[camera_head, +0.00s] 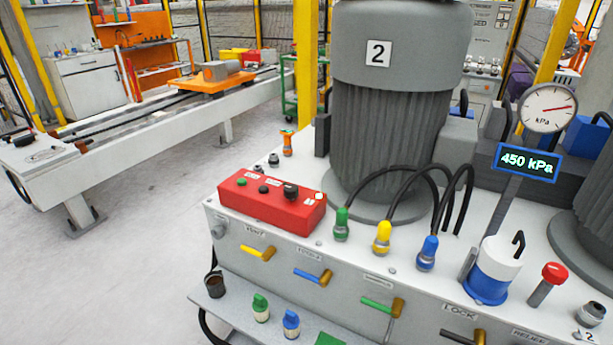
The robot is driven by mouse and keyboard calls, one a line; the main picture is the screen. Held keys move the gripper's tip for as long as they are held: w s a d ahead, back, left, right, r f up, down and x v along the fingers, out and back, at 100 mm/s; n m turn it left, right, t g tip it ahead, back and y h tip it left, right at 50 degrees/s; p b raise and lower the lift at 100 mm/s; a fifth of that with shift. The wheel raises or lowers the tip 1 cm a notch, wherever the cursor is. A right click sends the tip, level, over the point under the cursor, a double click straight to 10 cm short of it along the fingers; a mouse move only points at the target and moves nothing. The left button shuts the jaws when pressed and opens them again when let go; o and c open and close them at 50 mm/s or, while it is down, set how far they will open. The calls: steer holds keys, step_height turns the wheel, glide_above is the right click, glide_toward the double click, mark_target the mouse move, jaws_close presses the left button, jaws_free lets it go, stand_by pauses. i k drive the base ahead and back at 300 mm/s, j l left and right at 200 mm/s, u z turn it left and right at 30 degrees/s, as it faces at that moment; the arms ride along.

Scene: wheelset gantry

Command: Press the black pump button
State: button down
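A red control box (262,208) sits on the near left part of the white pump housing's top. Its upper face carries a green button (241,182) at the left. A small round black button (263,189) is to the right of the green one. A larger black knob (290,189) stands further right, and a pale switch or tag is at the right end. The small labels are too small to read. Nothing covers the black button. My gripper is not in view.
A grey motor marked 2 (395,130) stands behind the box. Black hoses run to green, yellow and blue connectors (383,238) at its right. Coloured levers (258,252) line the front face. A gauge (548,108) and a 450 kPa display (527,160) are at right. Floor at left is clear.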

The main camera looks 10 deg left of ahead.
mark_target(262, 189)
steer(key=i+j+z, duration=0.15)
steer(key=j, duration=0.35)
steer(key=i+j+z, duration=0.2)
steer(key=j, duration=0.3)
steer(key=i+j+z, duration=0.15)
steer(key=j, duration=0.35)
steer(key=j+z, duration=0.15)
steer(key=j, duration=0.35)
steer(key=i+j, duration=0.1)
steer(key=j, duration=0.55)
steer(key=i+j, duration=0.1)
steer(key=j, duration=0.55)
steer(key=i+j, duration=0.1)
steer(key=j, duration=0.5)
